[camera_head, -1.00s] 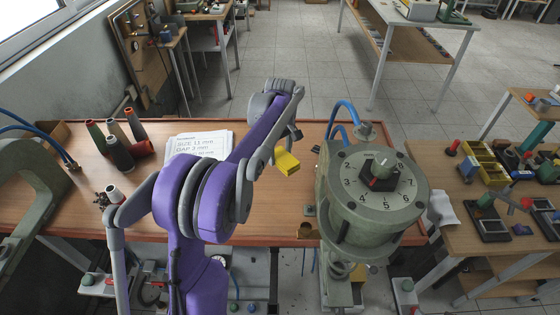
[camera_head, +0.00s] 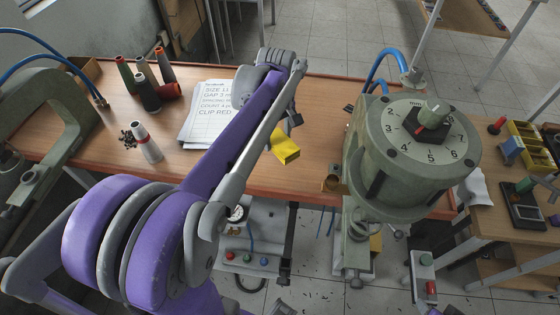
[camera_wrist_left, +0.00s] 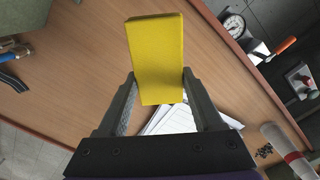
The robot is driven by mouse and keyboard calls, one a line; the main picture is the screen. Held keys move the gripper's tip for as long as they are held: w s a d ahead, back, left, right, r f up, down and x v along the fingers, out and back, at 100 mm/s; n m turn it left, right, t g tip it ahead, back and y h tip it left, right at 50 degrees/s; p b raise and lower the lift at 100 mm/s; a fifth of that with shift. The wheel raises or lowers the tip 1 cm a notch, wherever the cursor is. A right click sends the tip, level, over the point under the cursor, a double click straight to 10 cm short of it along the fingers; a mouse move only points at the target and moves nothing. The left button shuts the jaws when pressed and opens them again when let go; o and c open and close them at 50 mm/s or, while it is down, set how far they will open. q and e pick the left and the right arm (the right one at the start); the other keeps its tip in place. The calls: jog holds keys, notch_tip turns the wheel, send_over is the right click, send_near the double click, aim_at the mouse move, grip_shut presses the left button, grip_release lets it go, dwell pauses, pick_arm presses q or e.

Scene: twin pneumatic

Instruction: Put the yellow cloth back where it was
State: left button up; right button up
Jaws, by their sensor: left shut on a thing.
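The yellow cloth (camera_head: 285,147) looks like a stiff folded block. My left gripper (camera_head: 277,139) is shut on it, largely hidden behind its own arm in the head view. In the left wrist view the cloth (camera_wrist_left: 157,50) sits between the two fingers of the gripper (camera_wrist_left: 158,80) and sticks out beyond their tips. It is over the wooden table (camera_head: 310,110), between the paper sheets and the green dial machine. I cannot tell its exact height above the top. My right gripper is not in view.
Paper sheets (camera_head: 205,112) lie left of the cloth. The green dial machine (camera_head: 402,160) stands at the right with blue hoses. Bare tabletop lies behind the cloth.

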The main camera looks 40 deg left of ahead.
aim_at(278, 162)
pick_arm(q)
notch_tip(278, 162, down, 8)
jog(key=shift+r, duration=0.1)
dwell(0.4)
jog(key=o, duration=1)
jog(key=shift+f+b, duration=0.25)
jog(key=shift+b, duration=0.1)
jog(key=o, duration=0.4)
jog(key=shift+o, duration=0.2)
